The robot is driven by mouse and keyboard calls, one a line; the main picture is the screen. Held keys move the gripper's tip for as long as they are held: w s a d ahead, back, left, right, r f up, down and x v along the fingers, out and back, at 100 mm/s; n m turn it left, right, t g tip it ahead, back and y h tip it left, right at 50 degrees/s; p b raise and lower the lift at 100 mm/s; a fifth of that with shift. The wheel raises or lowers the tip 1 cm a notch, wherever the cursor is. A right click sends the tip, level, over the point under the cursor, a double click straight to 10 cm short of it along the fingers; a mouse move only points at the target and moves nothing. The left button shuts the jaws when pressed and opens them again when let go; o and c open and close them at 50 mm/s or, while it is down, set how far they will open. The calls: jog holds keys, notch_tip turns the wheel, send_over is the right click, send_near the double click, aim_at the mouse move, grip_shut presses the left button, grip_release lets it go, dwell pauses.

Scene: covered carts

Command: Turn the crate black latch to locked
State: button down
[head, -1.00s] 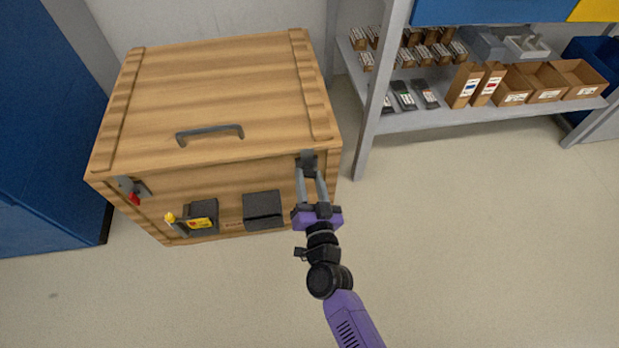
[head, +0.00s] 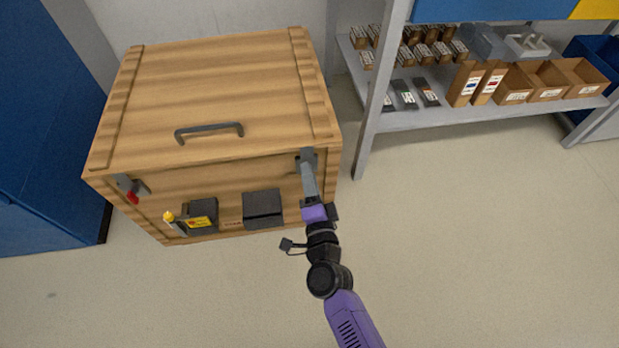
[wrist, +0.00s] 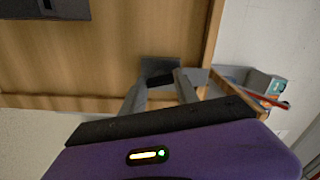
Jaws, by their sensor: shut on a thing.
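The wooden crate (head: 210,100) stands with its lid down. Its black latch (wrist: 158,80) sits on a grey plate (head: 307,155) at the front's upper right corner. My gripper (head: 308,172) reaches up to this latch, its jaws shut on it. In the wrist view, one finger of my gripper (wrist: 160,88) is on each side of the black latch. In the head view the fingers mostly cover the latch, so its exact angle is hard to tell.
A red-handled latch (head: 132,196) is at the crate's front left. A dark box with a yellow label (head: 201,216) and a plain dark box (head: 262,209) project from the front. A shelf (head: 440,117) with boxes stands at right. The floor in front is clear.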

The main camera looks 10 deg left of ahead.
jog(key=shift+f+m, duration=0.1)
jog(key=shift+m, duration=0.5)
jog(key=c, duration=0.9)
grip_release()
jog(key=shift+p+v, duration=0.55)
jog(key=shift+v, duration=3.4)
